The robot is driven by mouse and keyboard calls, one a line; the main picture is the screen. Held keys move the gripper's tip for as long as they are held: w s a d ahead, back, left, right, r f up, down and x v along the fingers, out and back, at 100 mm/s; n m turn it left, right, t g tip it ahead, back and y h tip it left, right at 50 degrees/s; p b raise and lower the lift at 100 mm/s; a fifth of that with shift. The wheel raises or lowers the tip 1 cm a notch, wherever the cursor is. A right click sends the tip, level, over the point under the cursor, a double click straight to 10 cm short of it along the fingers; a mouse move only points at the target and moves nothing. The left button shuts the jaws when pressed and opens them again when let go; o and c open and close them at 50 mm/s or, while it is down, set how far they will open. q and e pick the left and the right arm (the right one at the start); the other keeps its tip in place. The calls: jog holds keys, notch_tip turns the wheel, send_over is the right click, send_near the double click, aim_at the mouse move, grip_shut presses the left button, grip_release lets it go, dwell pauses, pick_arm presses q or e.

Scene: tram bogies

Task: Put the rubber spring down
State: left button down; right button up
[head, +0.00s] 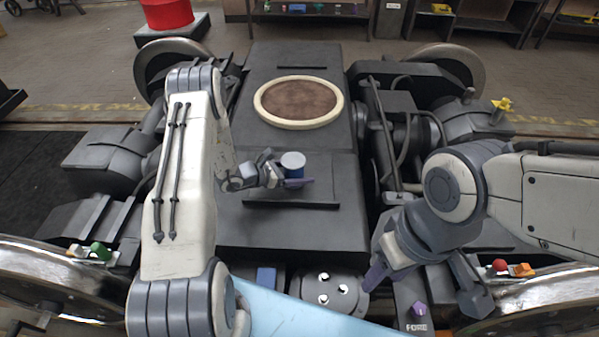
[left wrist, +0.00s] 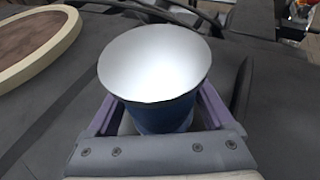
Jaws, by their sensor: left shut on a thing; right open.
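The rubber spring (head: 293,160) is a short blue cylinder with a pale flat top. My left gripper (head: 292,182) is shut on it, with purple fingers on both sides, and holds it upright over the dark bogie frame. In the left wrist view the pale top of the rubber spring (left wrist: 155,65) fills the middle, with the blue side below it. I cannot tell whether its underside touches the frame. My right gripper (head: 424,285) is open and empty at the front right of the frame.
A cream ring with a brown centre (head: 300,103) lies on the frame behind the spring. A raised dark ledge (head: 290,204) is just in front. Wheels stand at the corners.

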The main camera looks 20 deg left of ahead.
pick_arm(q)
jog(key=shift+f, duration=0.2)
jog(key=shift+f, duration=0.15)
grip_release()
